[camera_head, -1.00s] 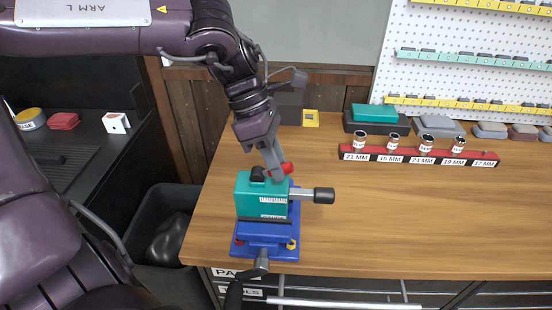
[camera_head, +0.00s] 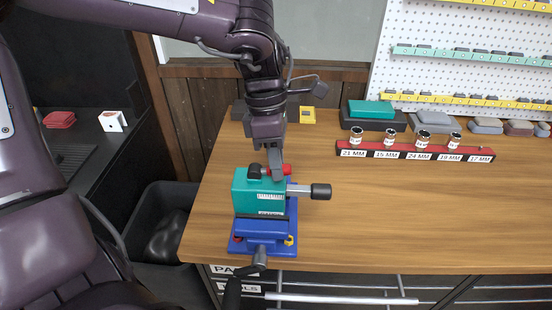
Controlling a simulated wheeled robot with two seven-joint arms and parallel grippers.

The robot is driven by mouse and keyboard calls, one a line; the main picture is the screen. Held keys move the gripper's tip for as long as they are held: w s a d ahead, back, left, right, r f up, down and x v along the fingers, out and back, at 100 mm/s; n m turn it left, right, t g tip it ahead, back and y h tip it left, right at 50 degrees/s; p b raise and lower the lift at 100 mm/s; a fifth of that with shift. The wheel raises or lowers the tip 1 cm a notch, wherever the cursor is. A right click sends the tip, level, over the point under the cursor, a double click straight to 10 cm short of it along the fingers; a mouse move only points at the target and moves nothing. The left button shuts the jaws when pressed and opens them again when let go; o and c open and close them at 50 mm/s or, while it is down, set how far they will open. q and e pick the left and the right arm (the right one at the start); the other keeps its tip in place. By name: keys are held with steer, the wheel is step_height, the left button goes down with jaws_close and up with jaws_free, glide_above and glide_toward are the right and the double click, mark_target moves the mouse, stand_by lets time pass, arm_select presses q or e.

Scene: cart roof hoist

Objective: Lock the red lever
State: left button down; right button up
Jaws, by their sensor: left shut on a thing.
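The red lever (camera_head: 286,169) shows as a short red end on top of the teal housing (camera_head: 258,190), at its back right. My left gripper (camera_head: 278,176) comes down from above and is shut on the red lever, hiding part of it. The teal housing sits on a blue base (camera_head: 262,239) at the bench's front left. A shaft with a black knob (camera_head: 320,191) sticks out to the right, and a black knob (camera_head: 254,170) stands on top beside the gripper. My right gripper is not in view.
A grey crank handle (camera_head: 260,259) hangs over the bench's front edge. A red socket rail (camera_head: 415,152) with several sockets stands at the back right. A teal box (camera_head: 371,109) is behind it. The wooden bench (camera_head: 400,215) is clear on the right.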

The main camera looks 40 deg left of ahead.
arm_select(q)
steer(key=c, duration=1.3)
jaws_free()
steer(key=shift+o, duration=0.2)
steer(key=shift+r, duration=0.1)
steer(key=shift+w+a+r, duration=0.1)
steer(key=shift+r, duration=0.2)
steer(key=v, duration=0.7)
steer(key=shift+b, duration=0.3)
steer(key=shift+r, duration=0.1)
